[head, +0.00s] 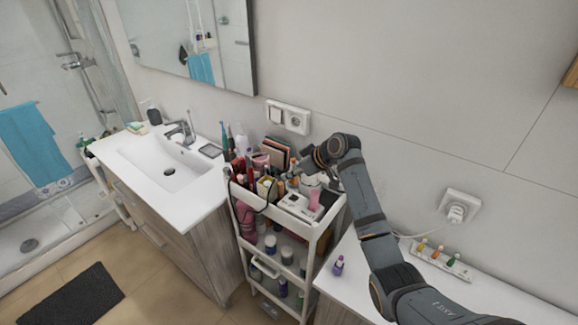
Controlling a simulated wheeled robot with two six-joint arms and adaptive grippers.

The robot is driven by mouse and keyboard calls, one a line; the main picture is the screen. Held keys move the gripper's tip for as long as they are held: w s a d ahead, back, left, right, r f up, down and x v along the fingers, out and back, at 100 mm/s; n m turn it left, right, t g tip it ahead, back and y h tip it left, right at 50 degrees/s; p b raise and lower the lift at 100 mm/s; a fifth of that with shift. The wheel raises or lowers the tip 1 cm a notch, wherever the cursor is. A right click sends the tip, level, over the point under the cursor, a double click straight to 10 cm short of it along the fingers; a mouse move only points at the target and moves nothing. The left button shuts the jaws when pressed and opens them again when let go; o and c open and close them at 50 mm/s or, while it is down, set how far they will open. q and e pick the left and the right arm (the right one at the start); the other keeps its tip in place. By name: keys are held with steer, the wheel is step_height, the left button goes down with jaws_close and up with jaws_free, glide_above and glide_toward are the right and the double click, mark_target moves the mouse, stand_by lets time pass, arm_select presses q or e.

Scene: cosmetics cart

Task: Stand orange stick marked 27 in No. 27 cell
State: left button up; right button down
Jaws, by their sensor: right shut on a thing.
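My right gripper (308,163) is over the top tray of the white cart (318,232), near its back. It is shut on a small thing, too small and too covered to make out. No marking 27 can be read on any stick or cell at this size. A white organizer (300,204) with a pink item (314,199) sits at the right of the top tray. A white strip (438,262) on the right counter holds small sticks with orange, yellow and green tops. My left gripper is not in view.
Tubes, brushes and bottles crowd the left of the cart's top tray. A purple bottle (338,265) stands on the white counter (352,290) at right. The sink (190,197) is left of the cart. A plug and socket (459,207) are on the wall.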

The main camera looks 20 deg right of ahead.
steer(key=shift+s+r, duration=0.6)
steer(key=shift+s, duration=0.3)
steer(key=shift+w+f+p, duration=0.15)
steer(key=shift+w+p, duration=0.15)
steer(key=f, duration=0.1)
steer(key=f+b, duration=0.1)
steer(key=shift+w+f, duration=0.25)
steer(key=shift+f, duration=0.15)
steer(key=shift+f+b, duration=1.1)
steer(key=shift+f, duration=0.6)
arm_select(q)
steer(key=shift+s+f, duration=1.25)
arm_select(e)
steer(key=shift+s, duration=0.1)
arm_select(q)
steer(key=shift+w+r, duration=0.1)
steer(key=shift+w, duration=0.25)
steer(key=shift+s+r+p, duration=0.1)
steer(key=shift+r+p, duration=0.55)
steer(key=shift+p, duration=0.15)
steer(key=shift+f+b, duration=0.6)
arm_select(e)
steer(key=shift+f, duration=1.05)
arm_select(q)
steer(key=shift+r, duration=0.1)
arm_select(e)
steer(key=shift+s+r, duration=0.1)
